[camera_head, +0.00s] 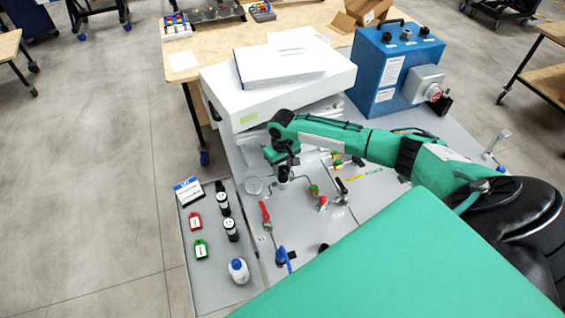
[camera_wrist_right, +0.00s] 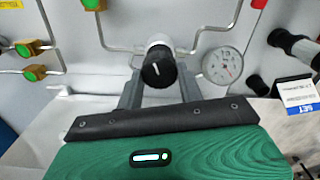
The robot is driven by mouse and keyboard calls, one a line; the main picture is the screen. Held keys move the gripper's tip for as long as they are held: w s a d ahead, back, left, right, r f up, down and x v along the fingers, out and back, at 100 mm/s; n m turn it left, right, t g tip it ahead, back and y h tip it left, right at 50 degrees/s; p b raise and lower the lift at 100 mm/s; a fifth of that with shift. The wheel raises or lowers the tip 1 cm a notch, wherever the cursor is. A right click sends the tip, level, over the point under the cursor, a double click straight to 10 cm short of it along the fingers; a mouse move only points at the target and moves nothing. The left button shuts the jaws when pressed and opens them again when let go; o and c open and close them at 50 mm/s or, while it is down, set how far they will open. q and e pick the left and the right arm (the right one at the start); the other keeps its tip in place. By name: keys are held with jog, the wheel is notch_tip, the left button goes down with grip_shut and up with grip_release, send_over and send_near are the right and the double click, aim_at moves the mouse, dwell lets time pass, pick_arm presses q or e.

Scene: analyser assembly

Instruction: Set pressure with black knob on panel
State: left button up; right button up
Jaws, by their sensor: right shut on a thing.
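The black knob (camera_wrist_right: 158,70) has a white mark on its face and sits on a pale collar on the light grey panel (camera_wrist_right: 205,15). My right gripper (camera_wrist_right: 159,88) has one finger on each side of the knob and is shut on it. In the head view my green right arm reaches in from the right, and its gripper (camera_head: 283,172) is at the panel, largely covering the knob. A round pressure gauge (camera_wrist_right: 222,65) with a white dial is beside the knob; its reading is too small to tell. My left gripper is not in view.
Metal tubes (camera_wrist_right: 100,30) run around the knob. A red-handled valve (camera_head: 265,215) and a blue valve (camera_head: 282,256) are nearby. A white box (camera_head: 290,95) with papers and a blue unit (camera_head: 395,68) stand behind.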

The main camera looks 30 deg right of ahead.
aim_at(282, 168)
jog(key=o, duration=1)
notch_tip(282, 168, up, 14)
jog(key=b, duration=0.3)
jog(key=shift+b, duration=0.35)
jog(key=shift+f, duration=0.1)
